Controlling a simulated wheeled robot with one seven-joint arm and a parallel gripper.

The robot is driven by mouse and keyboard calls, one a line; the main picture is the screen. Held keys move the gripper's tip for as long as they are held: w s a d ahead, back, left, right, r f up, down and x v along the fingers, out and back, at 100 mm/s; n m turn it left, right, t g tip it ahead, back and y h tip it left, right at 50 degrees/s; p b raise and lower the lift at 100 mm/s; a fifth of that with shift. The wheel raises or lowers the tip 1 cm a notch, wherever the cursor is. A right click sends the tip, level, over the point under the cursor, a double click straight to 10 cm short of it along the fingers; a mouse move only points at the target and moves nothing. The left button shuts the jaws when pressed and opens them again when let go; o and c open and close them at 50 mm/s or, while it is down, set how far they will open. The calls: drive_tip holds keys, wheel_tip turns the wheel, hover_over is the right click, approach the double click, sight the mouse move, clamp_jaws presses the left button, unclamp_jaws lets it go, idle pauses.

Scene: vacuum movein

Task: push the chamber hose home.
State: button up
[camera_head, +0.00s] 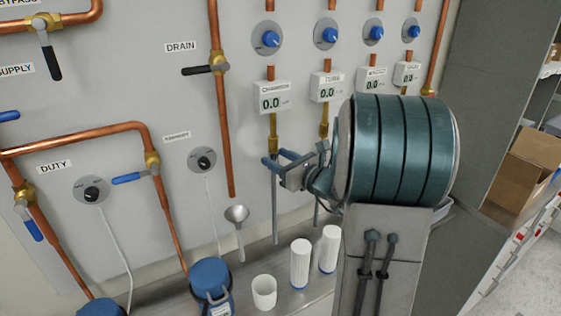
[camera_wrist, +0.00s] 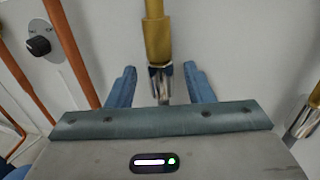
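The chamber meter (camera_head: 271,97) on the wall panel reads 0.0. A brass fitting (camera_head: 273,142) hangs below it, and a grey hose (camera_head: 275,215) runs down from there to the bench. In the wrist view the brass fitting (camera_wrist: 157,38) has a shiny chrome piece (camera_wrist: 160,84) under it. My gripper (camera_wrist: 160,88) is open, with one blue finger on each side of the chrome piece and a visible gap on both sides. In the head view my gripper (camera_head: 278,163) is at the fitting's lower end. The hose below the chrome piece is hidden by my gripper body in the wrist view.
A second meter (camera_head: 327,87) with its own brass fitting (camera_wrist: 306,122) is close on the right. A drain pipe (camera_head: 222,130) and funnel (camera_head: 237,214) stand to the left. White cylinders (camera_head: 300,264), a white cup (camera_head: 264,291) and blue-topped vessels (camera_head: 210,277) stand on the bench below.

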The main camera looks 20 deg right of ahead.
drive_tip(key=shift+f, duration=0.1)
drive_tip(key=shift+s+d+f, duration=0.1)
drive_tip(key=shift+s+d, duration=0.15)
drive_tip(key=shift+s, duration=0.25)
drive_tip(key=b+v, duration=0.3)
drive_tip(key=v, duration=0.9)
drive_tip(key=shift+s, duration=0.4)
